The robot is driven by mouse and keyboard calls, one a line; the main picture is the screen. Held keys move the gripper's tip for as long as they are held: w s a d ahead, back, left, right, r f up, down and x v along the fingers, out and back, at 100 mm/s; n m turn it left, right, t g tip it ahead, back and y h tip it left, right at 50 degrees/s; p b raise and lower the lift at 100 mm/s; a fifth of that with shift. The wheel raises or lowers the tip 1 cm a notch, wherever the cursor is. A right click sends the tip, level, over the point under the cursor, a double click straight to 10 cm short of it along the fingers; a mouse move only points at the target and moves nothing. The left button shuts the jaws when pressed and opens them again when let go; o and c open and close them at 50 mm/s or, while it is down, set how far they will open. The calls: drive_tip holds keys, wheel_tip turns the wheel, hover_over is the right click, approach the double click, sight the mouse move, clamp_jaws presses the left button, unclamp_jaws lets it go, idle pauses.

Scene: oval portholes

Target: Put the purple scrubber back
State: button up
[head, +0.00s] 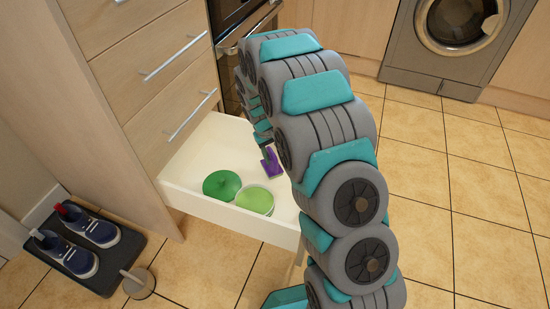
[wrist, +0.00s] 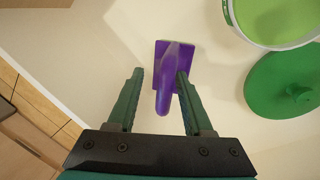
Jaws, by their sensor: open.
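The purple scrubber (wrist: 176,66) lies on the white floor of the open bottom drawer (head: 196,158). In the wrist view its handle points toward my gripper (wrist: 158,82). The jaws are open, one finger on each side of the handle, and I cannot tell whether either touches it. In the head view the scrubber (head: 271,164) shows beside my arm, near the drawer's right side, and my arm hides part of that side.
In the drawer sit a light green container (head: 255,200) and a dark green lid with a knob (head: 221,185). Two closed drawers are above. A shoe tray (head: 97,279) with blue shoes (head: 76,256) stands at left. The tiled floor at right is clear.

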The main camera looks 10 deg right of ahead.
sight(269, 168)
wheel_tip(269, 168, up, 10)
drive_tip(key=a, duration=0.2)
drive_tip(key=s+d+r, duration=0.1)
drive_tip(key=s+r, duration=0.3)
drive_tip(key=s, duration=0.3)
drive_tip(key=s+d+r+m+g+y, duration=0.1)
drive_tip(key=s+r, duration=0.2)
drive_tip(key=s, duration=0.4)
drive_tip(key=s+d+r, duration=0.1)
drive_tip(key=s+r, duration=0.3)
drive_tip(key=s, duration=0.2)
drive_tip(key=s+a+r+m+g+y, duration=0.1)
drive_tip(key=s, duration=2)
drive_tip(key=shift+p, duration=0.4)
